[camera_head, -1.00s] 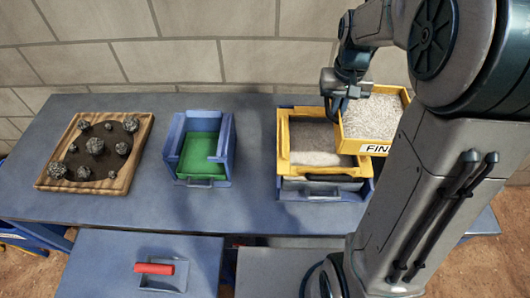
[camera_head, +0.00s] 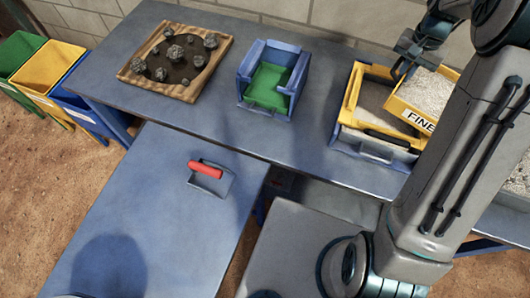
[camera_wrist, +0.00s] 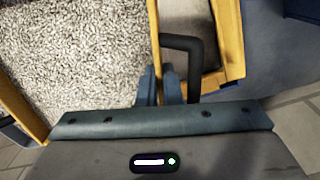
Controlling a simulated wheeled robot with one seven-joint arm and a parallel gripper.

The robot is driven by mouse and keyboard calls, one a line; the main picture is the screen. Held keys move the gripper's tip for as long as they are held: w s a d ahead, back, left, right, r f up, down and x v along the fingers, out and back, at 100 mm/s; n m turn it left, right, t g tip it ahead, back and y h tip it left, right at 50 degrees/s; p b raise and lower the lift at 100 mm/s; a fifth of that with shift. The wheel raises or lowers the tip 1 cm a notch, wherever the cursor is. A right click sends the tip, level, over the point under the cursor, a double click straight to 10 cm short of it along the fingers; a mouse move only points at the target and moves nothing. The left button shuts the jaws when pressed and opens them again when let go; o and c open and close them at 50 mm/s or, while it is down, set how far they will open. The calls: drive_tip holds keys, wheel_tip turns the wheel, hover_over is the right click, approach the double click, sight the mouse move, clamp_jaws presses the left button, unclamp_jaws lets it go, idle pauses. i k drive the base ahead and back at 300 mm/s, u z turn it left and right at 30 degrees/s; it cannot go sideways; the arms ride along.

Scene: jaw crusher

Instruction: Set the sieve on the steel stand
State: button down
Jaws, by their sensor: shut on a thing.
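The sieve, a yellow-framed tray marked FINE (camera_head: 421,121), is full of pale grey grit and overlaps the right side of another yellow frame. My gripper (camera_head: 408,66) is at its left edge. I cannot clearly pick out a steel stand; the sieve's right part is hidden behind my arm.
The lower yellow frame (camera_head: 352,92) sits in a blue housing with a grey handled front (camera_head: 370,151). A blue bin with a green inside (camera_head: 268,85) and a wooden rock tray (camera_head: 135,72) stand left. A red-handled pan (camera_head: 208,178) lies on the mostly clear near table (camera_head: 150,220).

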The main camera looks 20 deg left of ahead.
sight(163, 252)
drive_tip(key=k, duration=0.8)
drive_tip(key=z, duration=0.4)
drive_tip(key=i, duration=0.7)
drive_tip(key=u, duration=3.4)
